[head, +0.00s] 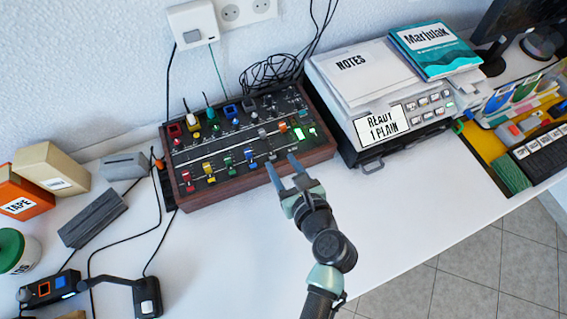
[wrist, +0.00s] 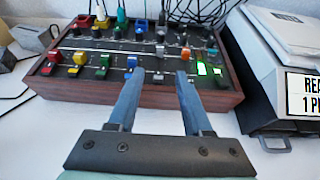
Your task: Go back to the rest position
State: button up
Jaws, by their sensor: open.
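My gripper (head: 283,167) is open and empty. In the head view its two fingers reach over the front right edge of a wooden-sided control panel (head: 235,195). In the wrist view the gripper (wrist: 158,76) points at the same panel (wrist: 120,95), with its fingertips near the front row of coloured sliders. The fingers are apart with nothing between them. I cannot tell whether a fingertip touches the panel. Green lights (wrist: 203,69) glow at the panel's right end.
A printer (head: 375,95) with papers and a teal book (head: 433,48) stands right of the panel. Boxes (head: 50,168), a grey block (head: 93,218) and cabled devices (head: 140,290) lie to the left. The white table (head: 235,255) in front of the panel is clear. A yellow tray (head: 480,150) is far right.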

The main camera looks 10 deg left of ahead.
dwell(0.5)
jog(key=w+d+r+n+t+h+p, duration=0.1)
jog(key=w+r+n+t, duration=0.15)
jog(key=r+n, duration=0.6)
jog(key=w+d+r+n+t+h, duration=0.1)
jog(key=w+r+n+t, duration=0.2)
jog(key=r, duration=1.1)
jog(key=w+d+r+n+t+h+p, duration=0.15)
jog(key=w+r+n, duration=0.3)
jog(key=r, duration=0.75)
jog(key=s+d+r+n+t+h, duration=0.1)
jog(key=s+r+n+t, duration=0.2)
jog(key=r, duration=0.7)
jog(key=s+d+r+n+t+h, duration=0.1)
jog(key=s+r+n+t, duration=0.2)
jog(key=r, duration=0.7)
jog(key=s+r+n+t+h+p, duration=0.1)
jog(key=s+r+n+t+h, duration=0.1)
jog(key=s+r+n, duration=0.5)
jog(key=s+r+t, duration=0.1)
jog(key=s+r, duration=0.2)
jog(key=r, duration=0.1)
jog(key=shift+d, duration=0.4)
